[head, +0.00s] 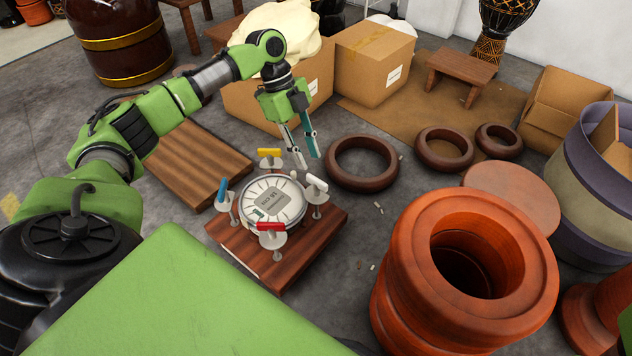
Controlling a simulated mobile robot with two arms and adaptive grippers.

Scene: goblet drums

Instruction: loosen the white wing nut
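The white wing nut (317,183) sits on a bolt at the right side of a round silver gauge (272,203). The gauge rests on a square wooden board (246,251). A blue (222,190), a yellow (269,153) and a red wing nut (271,227) stand around the same gauge. My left gripper (308,161) points down just above and behind the white wing nut, apart from it in the picture. Its two fingers are spread with nothing between them. My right gripper does not show.
A large orange wooden drum shell (408,262) stands at the front right. Dark wooden rings (362,181) lie on the floor behind the board. Cardboard boxes (373,62) stand at the back. Small scraps lie on the floor between board and shell.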

